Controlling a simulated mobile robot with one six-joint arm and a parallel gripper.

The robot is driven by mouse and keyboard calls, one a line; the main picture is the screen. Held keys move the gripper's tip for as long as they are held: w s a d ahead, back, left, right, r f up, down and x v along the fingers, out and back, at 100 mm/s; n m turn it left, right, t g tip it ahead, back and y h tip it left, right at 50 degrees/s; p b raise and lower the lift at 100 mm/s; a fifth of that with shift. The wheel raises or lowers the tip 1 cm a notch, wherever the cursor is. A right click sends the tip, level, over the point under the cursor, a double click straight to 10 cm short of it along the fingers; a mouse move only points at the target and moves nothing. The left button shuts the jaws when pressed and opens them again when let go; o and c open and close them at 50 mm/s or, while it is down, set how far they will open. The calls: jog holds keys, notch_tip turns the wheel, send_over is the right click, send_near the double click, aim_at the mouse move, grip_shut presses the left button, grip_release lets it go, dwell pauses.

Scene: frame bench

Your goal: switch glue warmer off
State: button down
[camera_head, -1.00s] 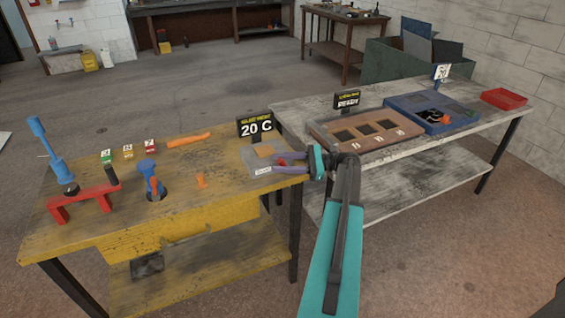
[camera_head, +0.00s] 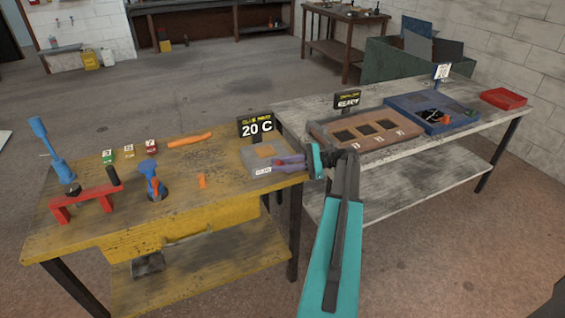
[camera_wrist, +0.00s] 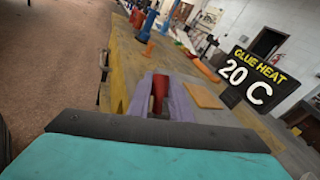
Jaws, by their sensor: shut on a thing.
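The glue warmer (camera_head: 256,156) is a grey box with an orange patch on top, at the right end of the yellow bench. A black sign (camera_head: 256,128) behind it reads "20 C"; in the wrist view the sign (camera_wrist: 250,78) reads "GLUE HEAT 20 C". My gripper (camera_head: 279,164) is at the warmer's right front side. In the wrist view my purple fingers (camera_wrist: 163,102) are shut on a red part (camera_wrist: 160,88), which looks like the switch. Its lower end and its setting are hidden by the fingers.
On the yellow bench (camera_head: 110,229) stand a red frame (camera_head: 90,200), a blue tool (camera_head: 151,176) and an orange handle (camera_head: 190,139). A grey bench (camera_head: 300,110) to the right holds a brown tray (camera_head: 330,140), a blue tray (camera_head: 400,103) and a red bin (camera_head: 503,97).

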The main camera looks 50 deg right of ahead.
jog(key=shift+a+f, duration=0.1)
jog(key=shift+f, duration=0.05)
jog(key=c, duration=1.6)
grip_release()
jog(key=shift+s, duration=0.1)
jog(key=shift+s+d, duration=0.3)
jog(key=shift+d, duration=0.15)
jog(key=v, duration=1.2)
jog(key=shift+s+d+r, duration=0.15)
jog(key=shift+s+r, duration=0.1)
jog(key=shift+s, duration=0.1)
